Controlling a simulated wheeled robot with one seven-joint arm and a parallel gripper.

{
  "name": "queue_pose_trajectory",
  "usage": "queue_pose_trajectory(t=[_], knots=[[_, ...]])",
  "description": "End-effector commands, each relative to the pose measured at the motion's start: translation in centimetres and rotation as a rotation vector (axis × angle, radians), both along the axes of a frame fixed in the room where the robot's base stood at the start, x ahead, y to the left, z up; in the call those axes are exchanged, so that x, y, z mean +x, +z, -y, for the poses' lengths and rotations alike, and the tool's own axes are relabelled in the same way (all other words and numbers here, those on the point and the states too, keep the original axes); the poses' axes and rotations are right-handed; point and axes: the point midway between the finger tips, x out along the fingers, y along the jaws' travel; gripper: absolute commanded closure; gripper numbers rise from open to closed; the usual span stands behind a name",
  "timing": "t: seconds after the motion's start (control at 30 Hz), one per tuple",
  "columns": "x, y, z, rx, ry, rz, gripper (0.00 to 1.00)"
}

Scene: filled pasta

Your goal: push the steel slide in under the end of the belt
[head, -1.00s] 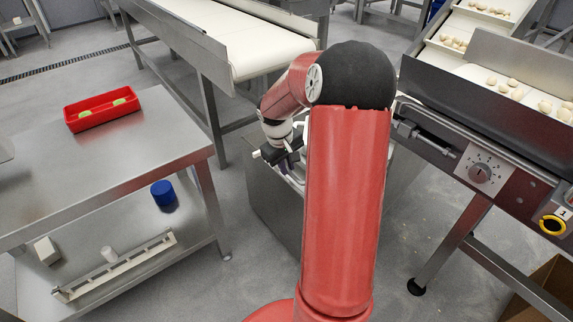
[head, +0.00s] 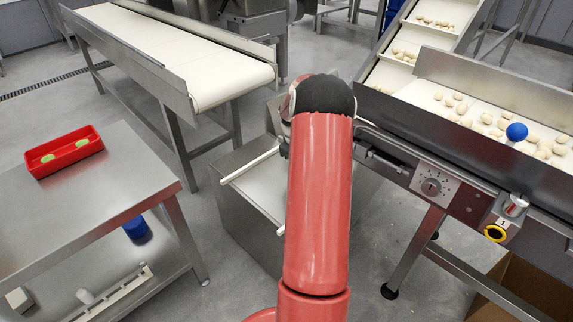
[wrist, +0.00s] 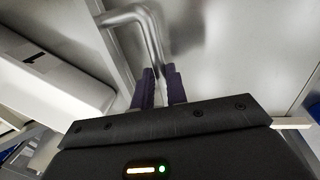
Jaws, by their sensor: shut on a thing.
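The steel slide (head: 232,204), a grey box with a sloping top and white edge strips, stands on the floor between the belt and the machine on the right. My arm covers its right part. The white belt's rounded end (head: 236,90) is behind it, to the upper left; the slide stands apart in front of it. In the wrist view a bent steel bar handle (wrist: 151,32) runs down between the dark fingers of my gripper (wrist: 159,86), which is shut on it. In the head view my gripper is mostly hidden behind my arm.
A steel table (head: 100,186) with a red tray (head: 65,152) stands at the left. The machine with a control knob (head: 431,187) and pasta pieces stands close at the right. Some bare floor lies between the table and slide.

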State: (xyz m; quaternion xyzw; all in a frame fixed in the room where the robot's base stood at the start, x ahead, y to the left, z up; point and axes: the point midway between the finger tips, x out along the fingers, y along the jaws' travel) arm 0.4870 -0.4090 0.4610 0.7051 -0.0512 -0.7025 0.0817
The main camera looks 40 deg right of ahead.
Motion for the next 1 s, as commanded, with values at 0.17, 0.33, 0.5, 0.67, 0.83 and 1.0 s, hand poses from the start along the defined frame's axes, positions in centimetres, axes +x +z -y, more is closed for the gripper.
queue_pose_trajectory(t=[0.17, 0.33, 0.5, 0.67, 0.83, 1.0], knots=[[0.2, 0.2, 2.4, 0.000, -0.002, 0.001, 1.00], [0.2, 0.1, 3.8, 0.000, -0.001, 0.002, 1.00], [0.3, 0.1, 4.3, 0.001, 0.001, 0.003, 1.00], [0.3, 0.0, 4.3, 0.001, 0.002, 0.003, 1.00], [0.3, 0.0, 4.3, 0.001, 0.002, 0.003, 1.00], [0.3, 0.0, 4.3, 0.001, 0.001, 0.002, 0.65]])
